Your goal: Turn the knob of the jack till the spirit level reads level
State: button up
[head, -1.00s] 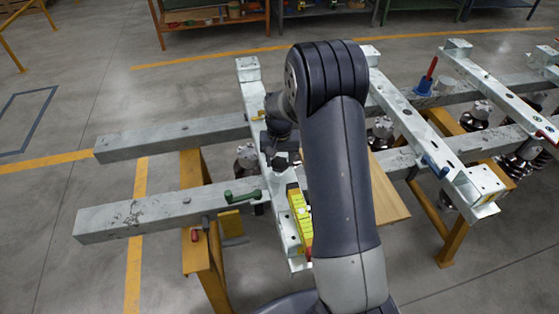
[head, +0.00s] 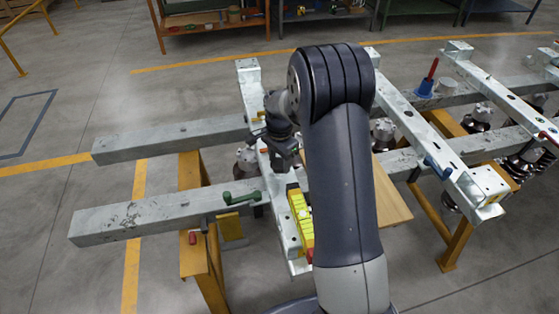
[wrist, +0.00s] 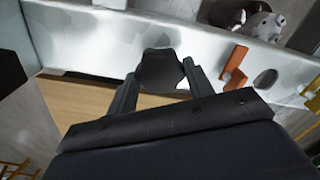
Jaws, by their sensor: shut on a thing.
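My gripper (head: 288,160) is over this beam, beyond the level, partly hidden by my own wrist. In the wrist view, my two fingers are shut on a dark, blocky knob (wrist: 160,70) in front of the pale beam face. The body of the jack under the knob cannot be made out.
An orange bracket (wrist: 234,66) sits right of my fingers in the wrist view. More cross beams and a blue-based red-handled tool (head: 426,85) are at the right.

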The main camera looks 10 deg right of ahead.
aim_at(280, 163)
jog(key=shift+f+m, duration=0.1)
jog(key=shift+m, duration=0.5)
jog(key=o, duration=1)
jog(key=shift+c, duration=0.2)
notch_tip(280, 163, up, 11)
jog(key=shift+f, duration=0.1)
